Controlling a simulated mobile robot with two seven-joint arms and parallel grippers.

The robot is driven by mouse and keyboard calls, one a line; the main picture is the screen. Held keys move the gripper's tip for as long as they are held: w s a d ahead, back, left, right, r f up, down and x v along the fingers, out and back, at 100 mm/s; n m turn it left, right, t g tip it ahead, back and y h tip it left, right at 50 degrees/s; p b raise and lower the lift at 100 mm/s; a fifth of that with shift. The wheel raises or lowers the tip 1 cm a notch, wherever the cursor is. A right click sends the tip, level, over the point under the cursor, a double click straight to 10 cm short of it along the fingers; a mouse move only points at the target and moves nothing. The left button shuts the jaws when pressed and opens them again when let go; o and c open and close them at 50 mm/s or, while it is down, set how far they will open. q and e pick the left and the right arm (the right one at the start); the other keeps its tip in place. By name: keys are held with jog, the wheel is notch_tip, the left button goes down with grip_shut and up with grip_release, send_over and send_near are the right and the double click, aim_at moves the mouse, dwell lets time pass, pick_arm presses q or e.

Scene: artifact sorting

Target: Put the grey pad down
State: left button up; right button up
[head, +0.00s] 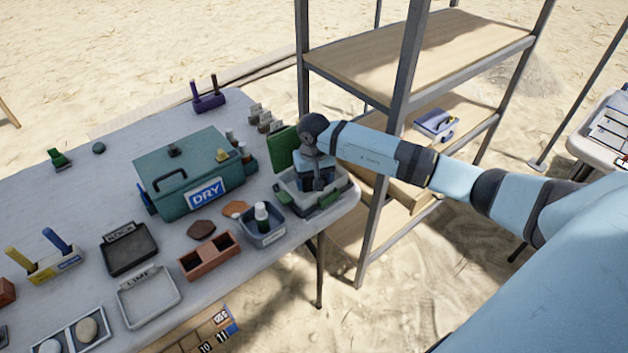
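My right arm reaches in from the right. Its gripper (317,184) points down into an open grey case (340,196) with green latches and a raised green lid (283,150), at the table's right end. The wrist and the case walls hide much of the fingers, so I cannot tell whether they are open or shut. I cannot make out a grey pad for certain; it may be hidden at the gripper inside the case. My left gripper is out of view.
A teal box marked DRY (172,178) stands left of the case. A blue bin (262,234) with a bottle sits close by the case. Metal shelving (408,75) stands just behind my arm.

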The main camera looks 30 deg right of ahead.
jog(key=shift+f, duration=0.3)
jog(key=o, duration=0.9)
